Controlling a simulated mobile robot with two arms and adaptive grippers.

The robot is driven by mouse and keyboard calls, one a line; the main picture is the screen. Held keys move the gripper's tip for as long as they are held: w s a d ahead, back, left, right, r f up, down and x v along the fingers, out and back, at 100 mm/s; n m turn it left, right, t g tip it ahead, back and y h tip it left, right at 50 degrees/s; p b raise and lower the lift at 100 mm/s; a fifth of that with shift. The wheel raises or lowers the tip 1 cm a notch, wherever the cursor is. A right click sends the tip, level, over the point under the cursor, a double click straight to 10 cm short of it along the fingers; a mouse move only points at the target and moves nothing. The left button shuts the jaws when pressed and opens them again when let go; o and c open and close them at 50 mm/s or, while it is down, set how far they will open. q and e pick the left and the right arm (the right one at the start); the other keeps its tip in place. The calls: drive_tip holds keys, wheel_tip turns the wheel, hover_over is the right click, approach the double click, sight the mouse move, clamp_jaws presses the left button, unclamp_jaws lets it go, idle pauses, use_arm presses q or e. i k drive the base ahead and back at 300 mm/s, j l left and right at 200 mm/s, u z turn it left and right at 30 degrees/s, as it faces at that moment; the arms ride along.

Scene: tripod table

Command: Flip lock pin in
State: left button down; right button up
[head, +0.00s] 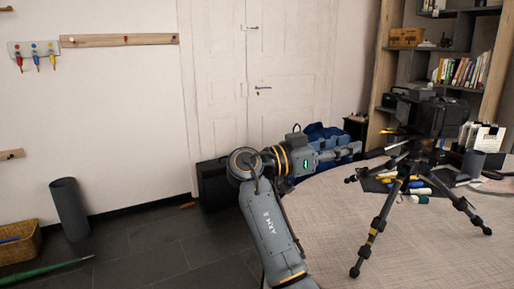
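A dark tripod (372,232) with a camera (432,113) on its head stands on the pale round table (330,225) at the right. Its legs are spread, and one carries a yellow mark. A dark handle reaches left from its head. The lock pin is too small to make out.
A bookshelf (463,68) stands behind. The table's near part is clear.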

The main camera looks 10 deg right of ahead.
sight(381, 132)
drive_tip(key=k+j, duration=0.1)
drive_tip(key=j, duration=0.6)
drive_tip(key=k+j, duration=0.1)
drive_tip(key=j, duration=0.65)
